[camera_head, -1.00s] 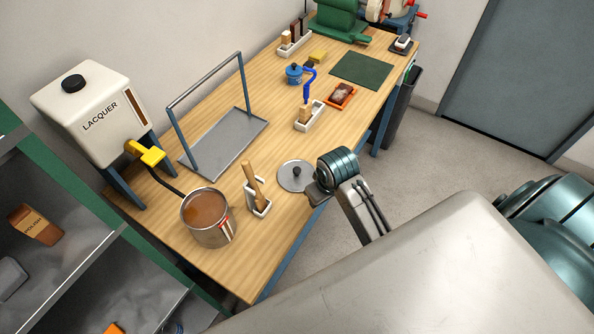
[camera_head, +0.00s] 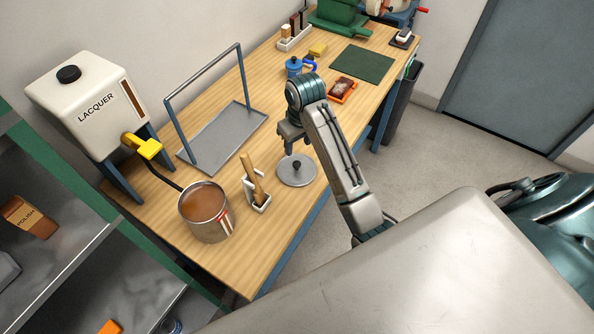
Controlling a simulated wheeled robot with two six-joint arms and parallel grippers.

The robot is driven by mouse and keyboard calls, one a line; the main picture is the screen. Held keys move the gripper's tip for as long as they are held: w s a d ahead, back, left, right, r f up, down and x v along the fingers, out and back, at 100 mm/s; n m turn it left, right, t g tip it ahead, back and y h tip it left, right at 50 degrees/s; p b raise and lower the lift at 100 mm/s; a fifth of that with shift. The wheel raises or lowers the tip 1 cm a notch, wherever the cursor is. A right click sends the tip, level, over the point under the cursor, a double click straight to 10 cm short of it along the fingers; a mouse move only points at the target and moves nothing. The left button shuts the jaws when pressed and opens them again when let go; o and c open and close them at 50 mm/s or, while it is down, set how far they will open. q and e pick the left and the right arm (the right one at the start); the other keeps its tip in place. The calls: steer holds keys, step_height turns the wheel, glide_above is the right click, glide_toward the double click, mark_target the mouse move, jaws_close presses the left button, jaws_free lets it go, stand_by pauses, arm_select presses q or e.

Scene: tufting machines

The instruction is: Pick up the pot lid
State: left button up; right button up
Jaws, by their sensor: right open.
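The pot lid (camera_head: 297,171) is a round grey metal disc with a small dark knob on top. It lies flat on the wooden bench near its front edge. My right gripper (camera_head: 293,149) is open and empty above the far side of the lid, pointing down, with its fingers apart from the knob as far as I can tell. The pot (camera_head: 208,213) stands to the left at the bench's near end, uncovered and filled with brown liquid. My left gripper is not in view.
A white holder (camera_head: 257,198) with a wooden-handled tool stands between pot and lid. A lacquer tank (camera_head: 92,108) on legs with a yellow tap stands at left. A metal tray with a tall handle (camera_head: 222,140) lies behind. An orange tray (camera_head: 343,89) is farther back.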

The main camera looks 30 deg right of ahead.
mark_target(297, 163)
steer(key=f, duration=0.2)
steer(key=f+p, duration=0.1)
steer(key=shift+w+f, duration=0.3)
step_height(297, 163, down, 5)
steer(key=p, duration=0.2)
steer(key=shift+r+p, duration=0.1)
steer(key=shift+p, duration=0.25)
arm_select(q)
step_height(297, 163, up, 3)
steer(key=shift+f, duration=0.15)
arm_select(e)
steer(key=shift+w+f, duration=0.1)
steer(key=shift+f, duration=0.25)
jaws_close()
steer(key=shift+r, duration=0.1)
